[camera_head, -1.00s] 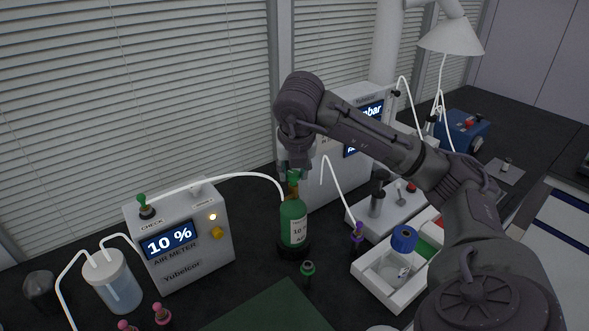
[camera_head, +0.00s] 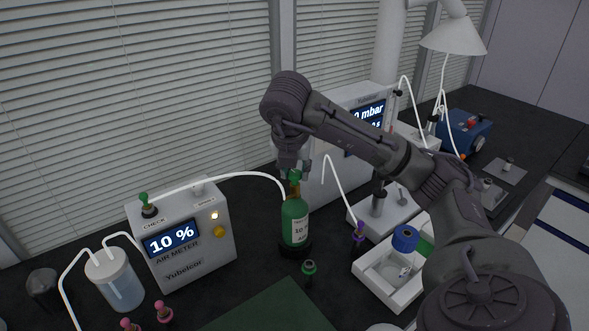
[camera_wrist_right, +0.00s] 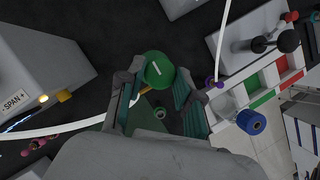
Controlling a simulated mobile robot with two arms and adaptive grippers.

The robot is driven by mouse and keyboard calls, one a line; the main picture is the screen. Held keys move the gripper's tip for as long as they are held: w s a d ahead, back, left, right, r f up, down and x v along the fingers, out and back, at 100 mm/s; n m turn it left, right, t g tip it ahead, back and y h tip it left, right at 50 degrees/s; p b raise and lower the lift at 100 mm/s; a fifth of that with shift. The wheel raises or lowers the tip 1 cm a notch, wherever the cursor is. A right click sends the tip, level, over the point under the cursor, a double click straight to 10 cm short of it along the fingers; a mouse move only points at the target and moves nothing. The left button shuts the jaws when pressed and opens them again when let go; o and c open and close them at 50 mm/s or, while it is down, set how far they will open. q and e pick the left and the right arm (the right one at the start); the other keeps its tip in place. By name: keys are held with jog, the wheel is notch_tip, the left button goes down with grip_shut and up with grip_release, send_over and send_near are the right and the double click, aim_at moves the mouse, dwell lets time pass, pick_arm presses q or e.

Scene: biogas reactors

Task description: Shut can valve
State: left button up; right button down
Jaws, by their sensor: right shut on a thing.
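The green gas can (camera_head: 295,219) stands upright in a dark base on the bench, right of the air meter, with a pale label facing me. Its green valve knob (camera_head: 294,175) is on top; in the right wrist view the round knob (camera_wrist_right: 158,70) shows a white line across it. My right gripper (camera_head: 291,165) comes down from above onto the valve. In the right wrist view its two teal-padded fingers (camera_wrist_right: 158,88) are on either side of the knob and shut on it. The knob's contact sides are partly hidden. My left gripper is not in view.
The air meter (camera_head: 182,243) reads 10 %, with a white tube running toward the can top. A white box instrument (camera_head: 328,179) stands behind the can. A bottle with tubes (camera_head: 115,283) is at left, a white tray (camera_head: 396,291) at right. A green mat (camera_head: 268,311) lies in front.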

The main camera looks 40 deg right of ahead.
jog(key=c, duration=0.8)
grip_release()
jog(key=shift+o, duration=0.2)
jog(key=shift+r, duration=0.1)
jog(key=v, duration=1.1)
jog(key=shift+r, duration=0.35)
jog(key=shift+a, duration=0.1)
